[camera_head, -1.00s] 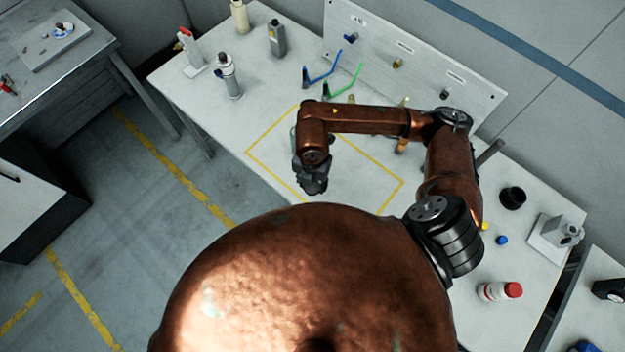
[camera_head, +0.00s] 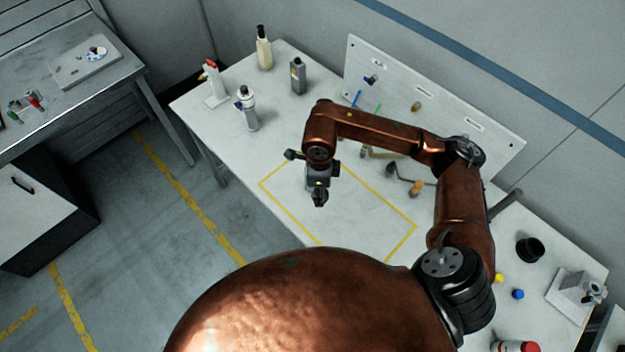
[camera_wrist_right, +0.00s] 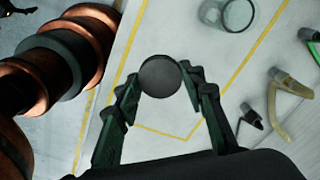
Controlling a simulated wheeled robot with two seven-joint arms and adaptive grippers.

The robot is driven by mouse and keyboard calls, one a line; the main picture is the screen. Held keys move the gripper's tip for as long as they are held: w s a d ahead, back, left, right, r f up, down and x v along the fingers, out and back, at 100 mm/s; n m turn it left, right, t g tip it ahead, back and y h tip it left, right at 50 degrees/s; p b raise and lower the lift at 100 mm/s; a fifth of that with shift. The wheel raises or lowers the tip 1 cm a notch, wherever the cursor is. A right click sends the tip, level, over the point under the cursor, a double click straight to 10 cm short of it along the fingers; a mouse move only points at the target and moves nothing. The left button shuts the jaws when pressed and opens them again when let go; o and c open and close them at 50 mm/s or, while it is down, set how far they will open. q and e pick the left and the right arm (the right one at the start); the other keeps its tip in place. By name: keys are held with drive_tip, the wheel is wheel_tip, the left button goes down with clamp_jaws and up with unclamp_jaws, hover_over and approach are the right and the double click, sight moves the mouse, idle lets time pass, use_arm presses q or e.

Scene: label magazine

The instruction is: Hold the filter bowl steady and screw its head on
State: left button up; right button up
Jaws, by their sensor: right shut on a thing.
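My right gripper (camera_head: 319,195) hangs over the yellow-outlined area of the table. In the right wrist view its fingers (camera_wrist_right: 160,85) are closed around a round dark disc-topped part (camera_wrist_right: 160,76), which looks like the filter head. A clear round glass vessel (camera_wrist_right: 238,13), likely the filter bowl, stands at the top edge of that view, apart from the held part. In the head view I cannot make the bowl out; my arm may cover it. My left gripper cannot be identified in either view.
Several bottles, including a grey one (camera_head: 298,78), stand at the table's far left. A panel (camera_head: 440,105) with hooks stands along the back. A black cup (camera_head: 530,250), yellow cap (camera_head: 498,278), blue cap (camera_head: 518,294) and grey fixture (camera_head: 575,291) are at the right.

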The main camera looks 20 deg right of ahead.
drive_tip(key=w+r+n, duration=0.2)
drive_tip(key=r+n, duration=0.2)
drive_tip(key=n, duration=0.7)
drive_tip(key=w+d+r+n+b, duration=0.1)
drive_tip(key=w+r+n, duration=0.2)
drive_tip(key=n, duration=0.9)
drive_tip(key=shift+w+d+r+n, duration=0.2)
drive_tip(key=shift+r+n, duration=0.1)
drive_tip(key=shift+r, duration=0.15)
